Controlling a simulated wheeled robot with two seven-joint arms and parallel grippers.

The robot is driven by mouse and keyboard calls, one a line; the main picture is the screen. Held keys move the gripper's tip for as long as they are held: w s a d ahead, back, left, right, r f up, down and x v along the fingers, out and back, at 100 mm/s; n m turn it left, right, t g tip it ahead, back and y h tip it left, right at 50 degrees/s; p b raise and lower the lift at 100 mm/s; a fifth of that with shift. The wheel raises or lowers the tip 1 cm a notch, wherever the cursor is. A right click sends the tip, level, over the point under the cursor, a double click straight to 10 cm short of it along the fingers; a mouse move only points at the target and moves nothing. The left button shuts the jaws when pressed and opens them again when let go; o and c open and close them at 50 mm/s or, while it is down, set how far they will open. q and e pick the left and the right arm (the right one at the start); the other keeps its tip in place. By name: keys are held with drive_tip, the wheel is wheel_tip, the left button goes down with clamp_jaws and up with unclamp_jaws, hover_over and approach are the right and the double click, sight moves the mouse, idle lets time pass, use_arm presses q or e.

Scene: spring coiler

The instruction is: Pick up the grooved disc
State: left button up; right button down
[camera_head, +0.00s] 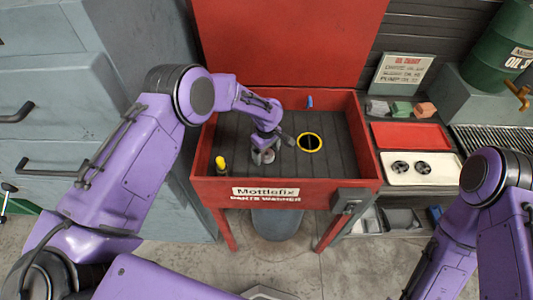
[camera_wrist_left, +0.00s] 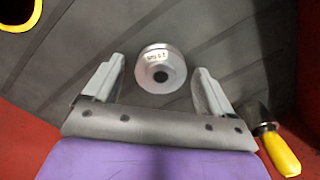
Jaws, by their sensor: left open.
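A silver grooved disc (camera_wrist_left: 160,68) with a dark centre hole and small markings lies on the grey slatted floor of the red parts washer. In the left wrist view it sits between and a little beyond the tips of my left gripper (camera_wrist_left: 157,75), which is open, with a gap to each finger. In the head view my left gripper (camera_head: 263,146) is down inside the washer basin, and the disc (camera_head: 267,157) is partly hidden beneath it. My right arm shows at the right, but its gripper is out of the picture.
The red washer (camera_head: 367,150) has raised walls and an upright lid behind. A yellow-ringed hole (camera_head: 310,142) is right of the gripper. A white tray (camera_head: 440,175) with two dark wheel-like parts is on the right shelf.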

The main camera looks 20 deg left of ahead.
use_arm(q)
drive_tip(key=c, duration=1.2)
drive_tip(key=shift+c, duration=1.1)
drive_tip(key=shift+r, duration=0.2)
